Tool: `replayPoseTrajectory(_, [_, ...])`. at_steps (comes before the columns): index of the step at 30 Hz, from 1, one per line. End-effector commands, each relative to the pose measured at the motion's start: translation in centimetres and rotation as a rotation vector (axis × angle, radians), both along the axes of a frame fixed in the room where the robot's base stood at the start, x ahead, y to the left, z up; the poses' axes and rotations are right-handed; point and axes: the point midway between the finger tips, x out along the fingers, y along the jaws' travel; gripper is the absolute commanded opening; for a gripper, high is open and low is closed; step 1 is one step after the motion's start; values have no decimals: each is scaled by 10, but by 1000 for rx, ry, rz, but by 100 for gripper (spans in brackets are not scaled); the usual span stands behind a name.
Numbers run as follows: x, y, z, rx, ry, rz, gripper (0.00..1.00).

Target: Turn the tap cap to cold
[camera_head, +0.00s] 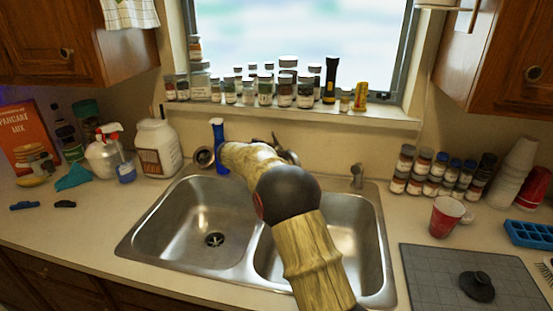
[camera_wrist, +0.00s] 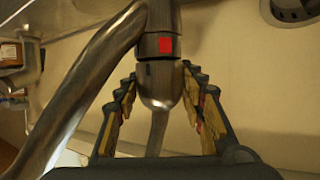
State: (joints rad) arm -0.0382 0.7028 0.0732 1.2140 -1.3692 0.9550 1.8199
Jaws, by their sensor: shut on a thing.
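The metal tap (camera_wrist: 90,85) shows close up in the wrist view, with its curved spout running down to the left. Its rounded cap (camera_wrist: 160,96) sits at the middle, below a collar with a red square mark (camera_wrist: 166,45). A thin lever (camera_wrist: 157,135) runs from the cap toward my gripper. My gripper (camera_wrist: 159,72) has one finger on each side of the cap and is shut on it; the exact contact is hard to see. In the head view my arm hides my gripper and most of the tap (camera_head: 287,152).
The double sink (camera_head: 165,225) lies below my arm. Jars (camera_head: 285,90) line the window sill above. A small metal fixture (camera_head: 357,176) stands at right.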

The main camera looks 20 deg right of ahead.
Motion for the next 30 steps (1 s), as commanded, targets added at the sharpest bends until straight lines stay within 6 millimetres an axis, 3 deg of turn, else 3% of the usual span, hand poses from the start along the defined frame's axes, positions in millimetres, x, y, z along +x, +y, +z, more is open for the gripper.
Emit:
replayPoseTrajectory(15, [-1,-1,2,-3,0,228,14])
replayPoseTrajectory(27, [0,0,1,-3,-1,251,14])
replayPoseTrajectory(28, [0,0,1,-3,-1,250,41])
replayPoseTrajectory(30, [0,0,1,-3,-1,250,45])
